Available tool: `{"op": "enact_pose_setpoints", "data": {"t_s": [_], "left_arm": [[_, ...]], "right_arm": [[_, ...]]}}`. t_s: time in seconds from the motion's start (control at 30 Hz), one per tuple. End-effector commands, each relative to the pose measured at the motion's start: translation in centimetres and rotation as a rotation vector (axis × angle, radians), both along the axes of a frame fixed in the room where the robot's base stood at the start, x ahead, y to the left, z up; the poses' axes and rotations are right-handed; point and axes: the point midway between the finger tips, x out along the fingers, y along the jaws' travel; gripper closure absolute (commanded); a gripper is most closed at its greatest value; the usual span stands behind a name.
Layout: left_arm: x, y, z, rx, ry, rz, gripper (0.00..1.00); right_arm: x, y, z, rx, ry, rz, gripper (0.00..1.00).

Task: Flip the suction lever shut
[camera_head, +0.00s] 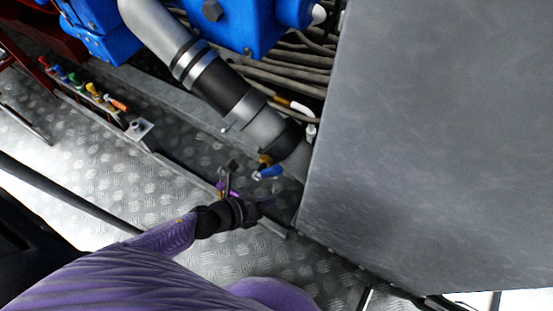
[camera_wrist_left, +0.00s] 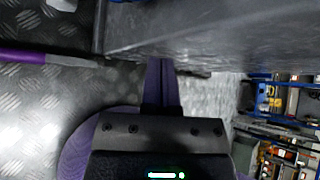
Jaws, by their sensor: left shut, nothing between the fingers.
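A small blue lever handle (camera_head: 268,172) sits on a brass valve (camera_head: 265,159) at the lower end of the large grey pipe, beside the big grey box; it looks like the suction lever. My left gripper (camera_head: 268,203) is just below it in the head view, apart from it, with its tips near the box's lower left corner. In the left wrist view its two purple fingers (camera_wrist_left: 162,75) are together and empty, pointing toward a grey metal face. The blue handle cannot be made out in the left wrist view. My right gripper is not in view.
The large grey box (camera_head: 430,140) fills the right side. The grey pipe (camera_head: 230,88) runs down from a blue machine (camera_head: 225,25). Several small coloured valve handles (camera_head: 93,91) line a rail at the left. Checker plate floor (camera_head: 110,150) lies open at the left.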

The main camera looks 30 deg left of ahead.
Motion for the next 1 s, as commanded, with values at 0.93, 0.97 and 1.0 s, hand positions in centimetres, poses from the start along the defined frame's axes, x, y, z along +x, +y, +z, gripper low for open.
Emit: {"op": "enact_pose_setpoints", "data": {"t_s": [0.93,0.97,1.0], "left_arm": [[-5.3,4.6,2.6,-0.014,0.018,0.026,1.00],[-5.7,4.9,2.1,-0.037,0.052,0.073,1.00],[-6.7,5.7,0.8,-0.093,0.131,0.183,1.00]], "right_arm": [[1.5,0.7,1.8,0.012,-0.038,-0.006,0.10],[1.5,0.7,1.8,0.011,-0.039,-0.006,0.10],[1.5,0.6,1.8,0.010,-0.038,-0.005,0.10]]}}
